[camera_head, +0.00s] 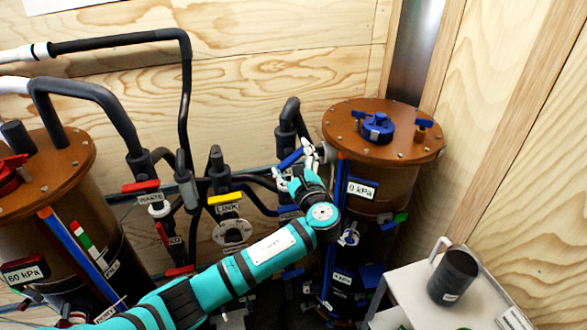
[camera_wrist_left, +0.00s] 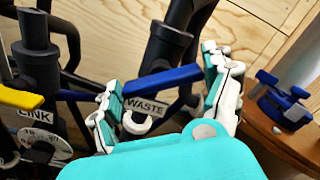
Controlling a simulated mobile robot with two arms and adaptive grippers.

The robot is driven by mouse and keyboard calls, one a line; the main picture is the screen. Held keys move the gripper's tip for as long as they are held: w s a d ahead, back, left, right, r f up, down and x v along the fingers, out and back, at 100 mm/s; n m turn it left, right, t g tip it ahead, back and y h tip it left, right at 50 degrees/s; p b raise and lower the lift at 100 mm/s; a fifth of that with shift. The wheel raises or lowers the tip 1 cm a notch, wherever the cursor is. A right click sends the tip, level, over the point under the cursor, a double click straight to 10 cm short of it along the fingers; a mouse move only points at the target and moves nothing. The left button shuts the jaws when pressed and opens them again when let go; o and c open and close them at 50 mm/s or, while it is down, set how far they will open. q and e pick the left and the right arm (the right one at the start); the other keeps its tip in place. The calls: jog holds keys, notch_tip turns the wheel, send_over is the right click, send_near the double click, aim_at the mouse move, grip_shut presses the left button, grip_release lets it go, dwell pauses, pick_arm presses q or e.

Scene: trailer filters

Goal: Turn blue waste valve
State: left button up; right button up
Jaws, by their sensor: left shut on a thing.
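The blue waste valve handle (camera_wrist_left: 165,80) is a flat blue bar above a WASTE label (camera_wrist_left: 146,104), on a dark pipe. In the head view the handle (camera_head: 290,159) shows beside my fingers, left of the right-hand brown tank. The valve body is partly hidden behind the gripper. My right gripper is not in view.
A brown-topped tank (camera_head: 350,120) with a blue cap stands right of the gripper. Another tank (camera_head: 40,170) stands left. A yellow LINK handle (camera_head: 224,198) and a red WASTE handle (camera_head: 141,186) sit left of it. A grey cart (camera_head: 405,285) with a dark mug is at lower right.

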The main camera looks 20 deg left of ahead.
pick_arm(q)
jog(key=n+b, duration=0.6)
jog(key=shift+f, duration=0.35)
jog(key=n+b, duration=0.3)
jog(key=shift+a, duration=0.1)
jog(key=shift+r+n+b, duration=0.15)
jog(key=shift+n+b, duration=0.45)
jog(key=shift+n, duration=0.2)
jog(key=o, duration=1)
jog(key=v, duration=1.2)
